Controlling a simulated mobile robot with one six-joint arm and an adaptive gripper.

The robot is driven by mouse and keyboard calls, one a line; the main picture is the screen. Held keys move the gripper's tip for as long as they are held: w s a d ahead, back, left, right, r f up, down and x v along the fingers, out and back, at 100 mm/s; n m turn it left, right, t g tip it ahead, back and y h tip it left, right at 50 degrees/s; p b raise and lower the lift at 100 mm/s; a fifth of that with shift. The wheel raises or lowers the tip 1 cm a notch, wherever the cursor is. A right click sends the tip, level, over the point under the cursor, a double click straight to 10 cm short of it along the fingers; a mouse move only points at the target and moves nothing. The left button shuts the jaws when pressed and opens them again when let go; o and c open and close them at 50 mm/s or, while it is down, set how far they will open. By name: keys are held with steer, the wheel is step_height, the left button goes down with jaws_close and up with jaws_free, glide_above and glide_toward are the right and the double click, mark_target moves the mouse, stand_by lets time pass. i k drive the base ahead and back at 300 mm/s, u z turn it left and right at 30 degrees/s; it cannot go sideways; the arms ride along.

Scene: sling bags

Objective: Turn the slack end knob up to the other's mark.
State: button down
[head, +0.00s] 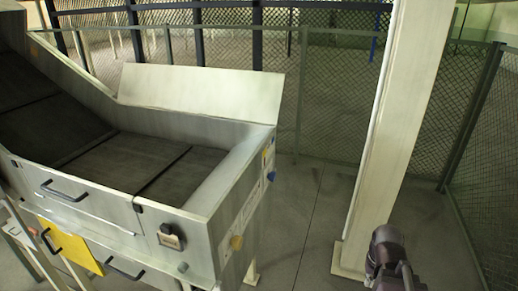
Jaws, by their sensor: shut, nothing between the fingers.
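The end wall of a pale metal machine (228,262) faces right. A yellow-orange knob (236,242) sits low near its front corner, and a blue knob (271,176) sits farther back along the same wall. Pale label plates (252,204) lie between and above the knobs, but their marks are too small to read. I cannot tell which knob is slack or how each is turned. A dark part of my arm (388,262) shows at the lower right, apart from the machine. No gripper fingers can be made out.
A thick pale post (395,130) stands on the floor right of the machine, close to my arm. Mesh fencing (335,105) runs behind and at the right. The grey floor (305,225) between machine and post is clear. Black handles (62,192) and a latch (171,237) project from the machine's front.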

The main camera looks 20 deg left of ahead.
mark_target(236, 242)
steer(key=u, duration=0.5)
steer(key=i, duration=0.85)
steer(key=u, duration=0.35)
